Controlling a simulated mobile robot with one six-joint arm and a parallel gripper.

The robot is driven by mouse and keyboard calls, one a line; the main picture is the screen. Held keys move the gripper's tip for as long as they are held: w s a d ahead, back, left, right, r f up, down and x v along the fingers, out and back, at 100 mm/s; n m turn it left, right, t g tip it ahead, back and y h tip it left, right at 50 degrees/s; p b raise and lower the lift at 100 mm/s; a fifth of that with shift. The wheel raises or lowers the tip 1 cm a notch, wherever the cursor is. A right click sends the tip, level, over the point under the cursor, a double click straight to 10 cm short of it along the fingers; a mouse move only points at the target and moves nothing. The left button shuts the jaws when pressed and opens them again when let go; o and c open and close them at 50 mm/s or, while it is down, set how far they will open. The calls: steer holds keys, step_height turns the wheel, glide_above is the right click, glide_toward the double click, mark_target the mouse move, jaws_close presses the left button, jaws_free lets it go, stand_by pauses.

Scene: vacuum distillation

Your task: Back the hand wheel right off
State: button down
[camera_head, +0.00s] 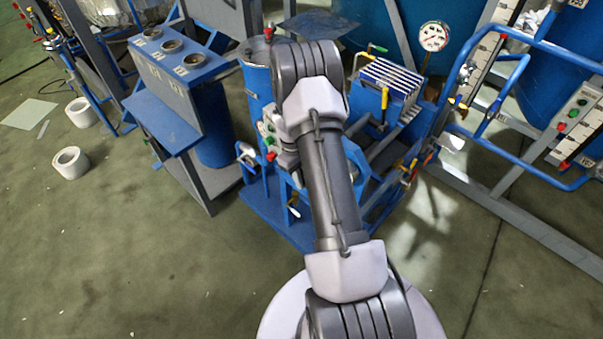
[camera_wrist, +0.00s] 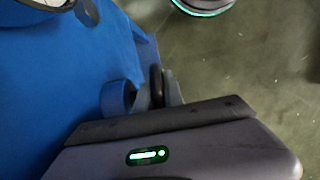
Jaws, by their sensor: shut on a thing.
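The hand wheel (camera_wrist: 156,84) shows in the wrist view as a dark rim seen nearly edge-on, beside a short blue round fitting (camera_wrist: 113,97) on a blue surface. My gripper (camera_wrist: 160,98) is shut on the rim; its grey body hides the lower part of the wheel. The wheel's full face and hub are not clear. In the head view my arm reaches to the blue machine (camera_head: 262,205) at the centre and hides the wheel and my fingertips.
A blue stand with three round ports (camera_head: 172,45) is to the left. Blue pipe rails (camera_head: 520,122) and a pressure gauge (camera_head: 433,36) are to the right. Two white rings (camera_head: 70,163) lie on the green floor at left. The front floor is clear on both sides of my arm.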

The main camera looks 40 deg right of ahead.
steer(key=shift+r+g, duration=0.1)
steer(key=shift+g, duration=1)
steer(key=c, duration=1.4)
jaws_free()
steer(key=shift+c, duration=0.2)
steer(key=p+v, duration=0.6)
steer(key=v, duration=1.1)
steer(key=shift+a+r, duration=0.15)
steer(key=shift+r, duration=0.05)
steer(key=shift+w, duration=0.1)
